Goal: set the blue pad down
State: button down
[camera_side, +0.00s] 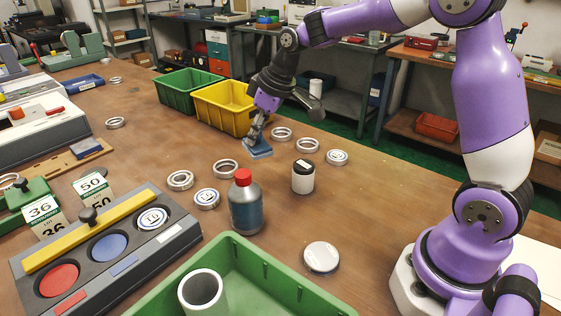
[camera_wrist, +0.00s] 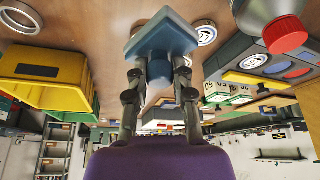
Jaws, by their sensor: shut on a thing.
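The blue pad (camera_side: 258,148) is a square blue plate, held low over the wooden bench top in the side view. I cannot tell whether it touches the bench. My gripper (camera_side: 256,133) points down and is shut on the pad from above. In the wrist view the pad (camera_wrist: 165,35) fills the top middle, with a short blue stem below the plate. The fingers of my gripper (camera_wrist: 160,88) sit on both sides of that stem.
Yellow bin (camera_side: 225,104) and green bin (camera_side: 188,90) stand behind my gripper. Metal rings (camera_side: 282,134) lie to its right, others nearer the front. A red-capped bottle (camera_side: 245,205), a white jar (camera_side: 303,178) and a grey sorting block (camera_side: 110,250) stand in front. Bare bench lies left of the pad.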

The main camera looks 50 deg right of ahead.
jog(key=s+d+m+g+h, duration=0.2)
jog(key=s+m+g+h, duration=0.15)
jog(key=s+m, duration=0.85)
jog(key=s+d+m+g+h, duration=0.25)
jog(key=s+m+g, duration=0.2)
jog(key=m, duration=1.45)
jog(key=shift+y, duration=0.6)
jog(key=s+d+f, duration=0.1)
jog(key=d+f, duration=0.1)
jog(key=d, duration=0.2)
jog(key=s+d+f, duration=0.1)
jog(key=d+f, duration=0.1)
jog(key=d, duration=0.1)
jog(key=s+d+f, duration=0.1)
jog(key=d+f, duration=0.1)
jog(key=d, duration=0.2)
jog(key=shift+s+d+f, duration=0.1)
jog(key=shift+d, duration=0.2)
jog(key=shift+f, duration=1.9)
jog(key=shift+f, duration=0.15)
jog(key=c, duration=0.7)
grip_release()
